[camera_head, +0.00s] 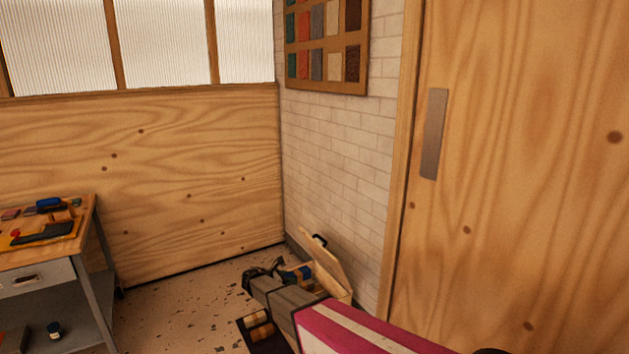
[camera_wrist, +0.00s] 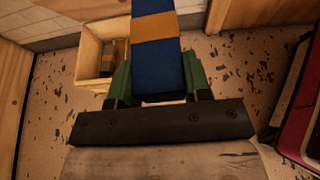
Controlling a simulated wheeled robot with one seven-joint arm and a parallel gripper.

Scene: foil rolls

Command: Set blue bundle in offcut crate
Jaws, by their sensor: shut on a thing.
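The blue bundle (camera_wrist: 168,72), a long blue block with an orange-brown band, is held between the green fingers of my gripper (camera_wrist: 160,84) in the wrist view. A small blue part of the bundle (camera_head: 305,272) shows beside my gripper (camera_head: 264,274) in the head view. A pale wooden crate (camera_wrist: 88,62), which looks like the offcut crate, stands open to the left of the bundle in the wrist view, with brownish pieces inside.
A dark box (camera_head: 246,329) with tan rolls stands on the floor near my arm. A workbench (camera_head: 87,215) with tools and coloured pieces stands at the left. A wooden door (camera_head: 520,180) is at the right. Speckled floor (camera_head: 180,305) is clear between bench and crate.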

